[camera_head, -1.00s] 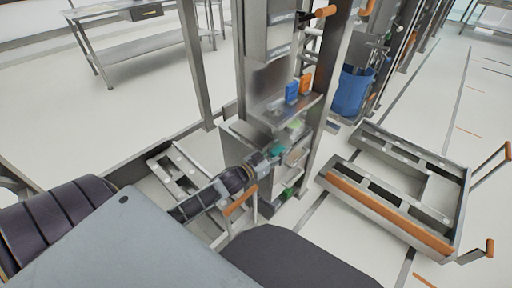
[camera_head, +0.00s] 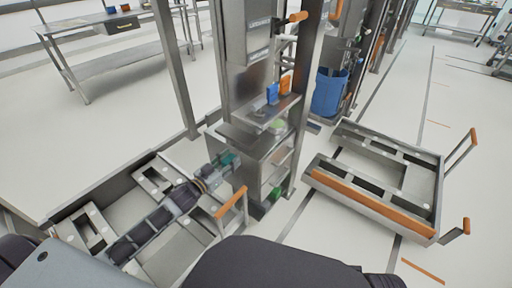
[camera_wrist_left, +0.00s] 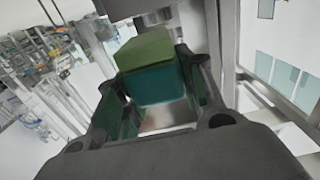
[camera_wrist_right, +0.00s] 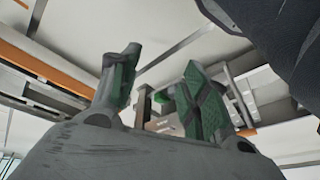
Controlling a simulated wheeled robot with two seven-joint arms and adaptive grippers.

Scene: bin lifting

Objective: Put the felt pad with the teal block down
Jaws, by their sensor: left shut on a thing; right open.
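My left gripper (camera_head: 226,165) is shut on the teal block (camera_wrist_left: 158,86), which sits between its fingers in the left wrist view. A green piece (camera_wrist_left: 145,50), which looks like the felt pad, lies against the block's upper side in that view; whether the fingers touch it cannot be told. In the head view the held things are a small teal patch beside the left side of the shelved steel stand (camera_head: 240,132). My right gripper (camera_wrist_right: 162,78) is open, with nothing between its fingers in the right wrist view.
A blue bin (camera_head: 272,93) and an orange bin (camera_head: 286,85) stand on an upper shelf. A lime-green thing (camera_head: 278,125) is lower down. A flat cart with orange handles (camera_head: 368,205) stands at right, a large blue barrel (camera_head: 328,93) behind.

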